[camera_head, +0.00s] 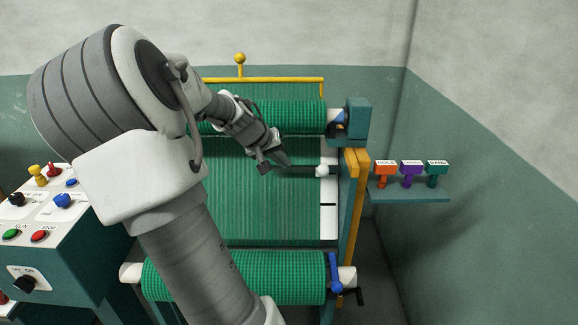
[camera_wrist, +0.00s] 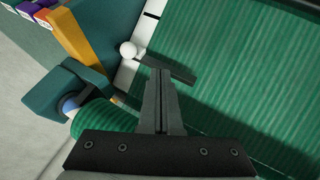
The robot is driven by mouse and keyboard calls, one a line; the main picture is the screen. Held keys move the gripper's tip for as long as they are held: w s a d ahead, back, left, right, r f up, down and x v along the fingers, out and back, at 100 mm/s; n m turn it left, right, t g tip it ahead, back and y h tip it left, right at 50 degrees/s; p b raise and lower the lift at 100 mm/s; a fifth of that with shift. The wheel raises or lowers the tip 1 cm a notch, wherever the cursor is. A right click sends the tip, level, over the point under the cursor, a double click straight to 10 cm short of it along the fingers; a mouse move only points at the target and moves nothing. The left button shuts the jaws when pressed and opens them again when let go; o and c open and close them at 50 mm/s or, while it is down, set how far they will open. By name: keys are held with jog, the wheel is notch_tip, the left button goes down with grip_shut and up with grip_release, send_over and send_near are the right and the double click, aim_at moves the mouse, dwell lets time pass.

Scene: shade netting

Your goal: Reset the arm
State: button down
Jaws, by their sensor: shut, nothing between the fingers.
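My gripper (camera_head: 274,165) is shut and empty, held in front of the green netting (camera_head: 262,215) near its right edge. In the wrist view, the closed fingers (camera_wrist: 158,78) point toward a grey bar (camera_wrist: 170,67) over the netting; I cannot tell whether they touch it. A small white ball (camera_head: 322,171) sits close to the right of the gripper at the netting's edge. It also shows in the wrist view (camera_wrist: 128,49). My arm hides the left part of the netting.
A control panel (camera_head: 62,222) with knobs and buttons stands at left. A shelf (camera_head: 408,196) with orange, purple and green labelled holders is on the right. Green rolls lie above (camera_head: 298,117) and below (camera_head: 240,277), and a yellow bar (camera_head: 275,80) crosses the top.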

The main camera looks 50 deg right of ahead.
jog(key=shift+a+r, duration=0.2)
jog(key=shift+r, duration=0.1)
dwell(0.4)
jog(key=s+a+r+n+t+y, duration=0.1)
jog(key=a+n+t+y, duration=0.15)
jog(key=a, duration=0.95)
jog(key=s+a+r+n+t+y, duration=0.15)
jog(key=a+y, duration=0.25)
jog(key=a, duration=0.8)
jog(key=s+a+r+n+t, duration=0.1)
jog(key=s+a+n, duration=0.1)
jog(key=s+a, duration=0.3)
jog(key=s+a+r+n+y, duration=0.1)
jog(key=s+a, duration=0.4)
jog(key=a, duration=0.5)
jog(key=shift+s+a+r+n+t, duration=0.2)
jog(key=shift+a+r+n+t, duration=0.15)
jog(key=shift+r+n, duration=0.65)
jog(key=shift+w+f+y, duration=0.1)
jog(key=shift+f+y, duration=0.1)
jog(key=shift+y, duration=0.05)
